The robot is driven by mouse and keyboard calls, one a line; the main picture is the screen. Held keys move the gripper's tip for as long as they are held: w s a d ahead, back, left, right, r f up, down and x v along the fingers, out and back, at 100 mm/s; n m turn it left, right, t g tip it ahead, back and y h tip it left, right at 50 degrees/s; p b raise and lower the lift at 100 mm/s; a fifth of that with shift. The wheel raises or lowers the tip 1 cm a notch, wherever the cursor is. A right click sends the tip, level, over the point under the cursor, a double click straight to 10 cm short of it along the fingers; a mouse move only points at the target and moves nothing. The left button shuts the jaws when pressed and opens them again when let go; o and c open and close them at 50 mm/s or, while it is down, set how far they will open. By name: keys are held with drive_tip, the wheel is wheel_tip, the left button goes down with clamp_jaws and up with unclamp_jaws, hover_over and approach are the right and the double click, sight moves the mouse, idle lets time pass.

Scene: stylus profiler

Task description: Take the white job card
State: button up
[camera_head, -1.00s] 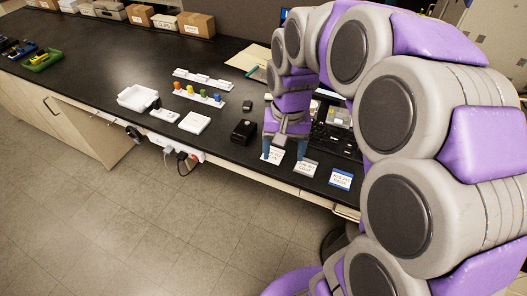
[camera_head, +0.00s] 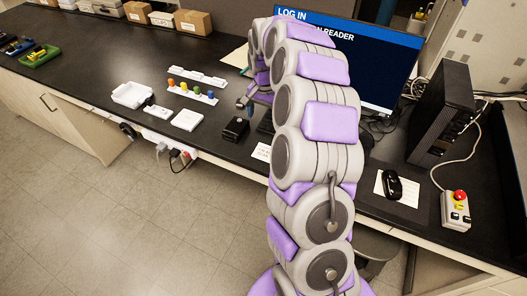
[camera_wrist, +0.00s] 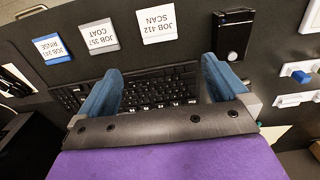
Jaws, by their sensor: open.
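The white job card (camera_wrist: 157,27), printed JOB 412 SCAN, lies flat on the black bench. In the head view its edge shows beside my arm (camera_head: 262,152), the rest hidden by the arm. In the wrist view, a grey-edged card (camera_wrist: 99,38) reading JOB 357 COAT and a blue-edged card (camera_wrist: 51,49) reading JOB 341 RINSE lie left of it. My gripper (camera_wrist: 163,72) is open and empty, its blue fingers apart over the keyboard (camera_wrist: 150,92). The white card lies beyond the fingertips, apart from them. The gripper also shows in the head view (camera_head: 246,99).
A black box-like device (camera_head: 235,128) stands near the white card. A monitor (camera_head: 350,60) reading LOG IN, a black computer tower (camera_head: 443,110), a mouse (camera_head: 392,184) and a red-button box (camera_head: 456,208) are to the right. A white tray (camera_head: 132,94) is left.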

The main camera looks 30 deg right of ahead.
drive_tip(key=b, duration=0.2)
hover_over(265, 150)
drive_tip(key=d, duration=0.1)
wheel_tip(265, 150, down, 11)
drive_tip(key=shift+r, duration=0.15)
drive_tip(key=shift+a+f, duration=0.35)
drive_tip(key=shift+f, duration=0.05)
drive_tip(key=f, duration=0.1)
drive_tip(key=a+f+b, duration=0.1)
drive_tip(key=f, duration=0.1)
drive_tip(key=shift+f, duration=0.25)
drive_tip(key=shift+d+f, duration=0.15)
drive_tip(key=shift+f, duration=0.2)
drive_tip(key=shift+s+d, duration=0.1)
drive_tip(key=shift+d, duration=0.3)
drive_tip(key=shift+c, duration=0.2)
drive_tip(key=shift+a, duration=0.3)
drive_tip(key=c, duration=0.7)
drive_tip(key=shift+d, duration=0.1)
drive_tip(key=shift+c, duration=1)
